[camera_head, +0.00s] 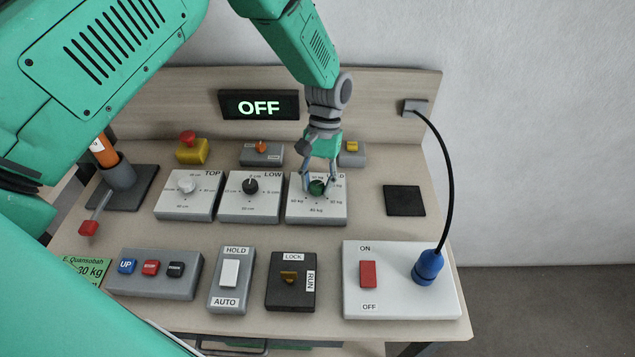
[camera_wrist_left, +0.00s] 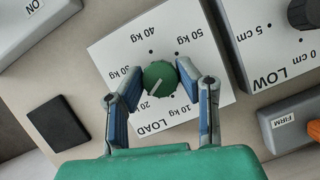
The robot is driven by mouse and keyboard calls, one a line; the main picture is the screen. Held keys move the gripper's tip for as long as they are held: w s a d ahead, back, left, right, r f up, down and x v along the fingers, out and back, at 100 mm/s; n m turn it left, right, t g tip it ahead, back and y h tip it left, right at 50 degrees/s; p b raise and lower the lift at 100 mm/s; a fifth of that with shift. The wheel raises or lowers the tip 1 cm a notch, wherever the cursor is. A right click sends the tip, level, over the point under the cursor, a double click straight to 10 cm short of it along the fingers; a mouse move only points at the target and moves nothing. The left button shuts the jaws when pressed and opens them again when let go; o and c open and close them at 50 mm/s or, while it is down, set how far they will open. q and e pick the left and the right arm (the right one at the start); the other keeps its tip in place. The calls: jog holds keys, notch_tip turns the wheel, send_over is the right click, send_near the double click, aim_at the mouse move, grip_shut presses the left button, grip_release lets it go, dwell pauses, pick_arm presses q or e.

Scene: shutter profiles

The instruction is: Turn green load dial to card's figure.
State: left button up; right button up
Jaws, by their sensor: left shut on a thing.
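The green load dial (camera_head: 317,187) sits on a white panel marked LOAD (camera_head: 318,213), with kg figures around it. My left gripper (camera_head: 319,184) reaches down from above and is shut on the dial. In the left wrist view the dial (camera_wrist_left: 159,79) sits between the two fingertips (camera_wrist_left: 163,82), and its pale pointer line points lower left, near the "20" label. The green card (camera_head: 88,268) at the left edge of the table reads "E. Quansobah" and "30 kg"; my arm hides part of it. My right gripper is not in view.
The LOW dial panel (camera_head: 250,207) and TOP dial panel (camera_head: 188,206) stand left of the LOAD panel. A black square pad (camera_head: 404,201) lies to its right. Switch boxes line the front. The display (camera_head: 259,105) reads OFF. A black cable runs to a blue plug (camera_head: 428,268).

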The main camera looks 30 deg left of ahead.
pick_arm(q)
jog(key=shift+w, duration=0.2)
jog(key=o, duration=1.1)
jog(key=shift+f, duration=0.1)
jog(key=shift+w+r, duration=0.15)
jog(key=shift+r, duration=0.35)
jog(key=v, duration=1.1)
jog(key=shift+w+a, duration=0.1)
jog(key=shift+f, duration=0.1)
